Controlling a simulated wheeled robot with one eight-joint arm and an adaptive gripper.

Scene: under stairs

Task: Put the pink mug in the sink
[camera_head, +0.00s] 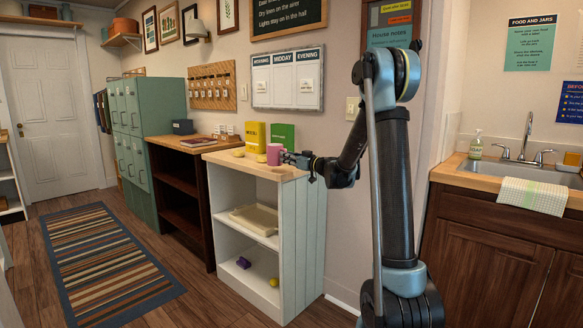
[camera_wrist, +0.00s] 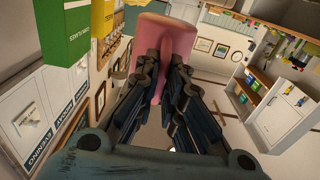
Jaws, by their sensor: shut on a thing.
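The pink mug (camera_head: 274,154) is at the right end of the white shelf unit's wooden top in the head view. My gripper (camera_head: 288,158) reaches it from the right. In the wrist view the pink mug (camera_wrist: 164,45) is between the fingertips of my gripper (camera_wrist: 163,80), which are shut on its handle side. I cannot tell whether the mug touches the top or is just above it. The sink (camera_head: 520,172) is set in the wooden counter at the far right, beyond my arm, with a faucet behind it.
The white shelf unit (camera_head: 304,240) stands against the wall. Yellow (camera_head: 255,137) and green (camera_head: 284,136) boxes stand behind the mug, with yellow items nearby. A soap bottle (camera_head: 476,146) stands left of the faucet.

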